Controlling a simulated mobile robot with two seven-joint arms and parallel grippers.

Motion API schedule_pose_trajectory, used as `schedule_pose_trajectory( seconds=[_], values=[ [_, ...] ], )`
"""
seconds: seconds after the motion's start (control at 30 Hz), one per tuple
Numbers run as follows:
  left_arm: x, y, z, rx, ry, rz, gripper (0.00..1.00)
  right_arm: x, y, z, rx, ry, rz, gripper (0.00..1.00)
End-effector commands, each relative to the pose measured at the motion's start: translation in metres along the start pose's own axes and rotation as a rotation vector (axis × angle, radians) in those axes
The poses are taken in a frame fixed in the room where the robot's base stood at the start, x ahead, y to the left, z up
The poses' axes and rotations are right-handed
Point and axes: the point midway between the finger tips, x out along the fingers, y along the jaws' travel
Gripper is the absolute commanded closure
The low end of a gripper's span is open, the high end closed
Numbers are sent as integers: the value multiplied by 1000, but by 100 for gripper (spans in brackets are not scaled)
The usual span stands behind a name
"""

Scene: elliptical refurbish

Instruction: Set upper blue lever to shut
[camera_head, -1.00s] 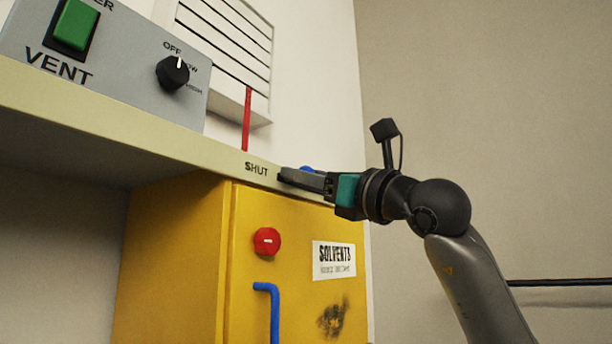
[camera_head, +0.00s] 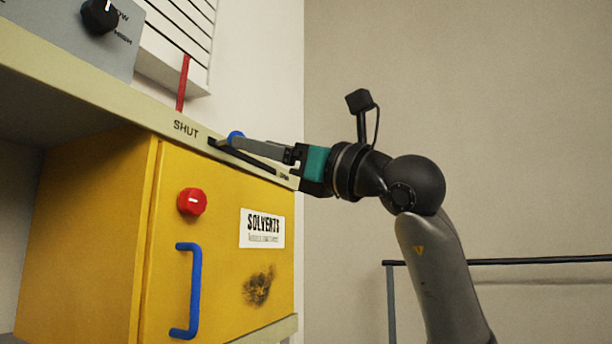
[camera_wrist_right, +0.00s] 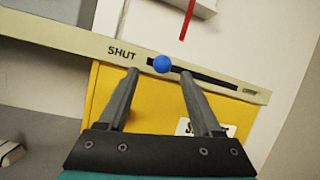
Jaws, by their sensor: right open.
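The upper blue lever shows as a round blue knob (camera_head: 236,136) on a dark slot in the pale shelf edge (camera_head: 110,108). In the wrist view the knob (camera_wrist_right: 162,64) sits near the slot's end beside the word SHUT, a little short of that end. The far end of the slot (camera_wrist_right: 215,80) bears a small label, apparently OPEN. My right gripper (camera_wrist_right: 158,73) is open, its two fingers spread to either side of the knob in the picture. In the head view the right gripper (camera_head: 228,146) reaches the slot from the right; contact with the knob is unclear. My left gripper is out of view.
Below the shelf stands a yellow solvents cabinet (camera_head: 100,230) with a red knob (camera_head: 192,201) and a blue handle (camera_head: 195,290). A grey control box (camera_head: 70,35) and a red vertical bar (camera_head: 183,82) are above. A dark rail (camera_head: 540,260) runs at the right.

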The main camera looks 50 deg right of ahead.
Motion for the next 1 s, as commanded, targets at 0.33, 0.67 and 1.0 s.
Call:
schedule_pose_trajectory(
  seconds=[0.33,0.67,1.0],
  values=[
    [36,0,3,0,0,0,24,-70,0,-4,0,2,-1,34],
    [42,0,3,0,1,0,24,-87,1,-1,1,2,2,34],
    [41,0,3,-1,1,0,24,-86,0,0,1,2,2,34]
  ],
)
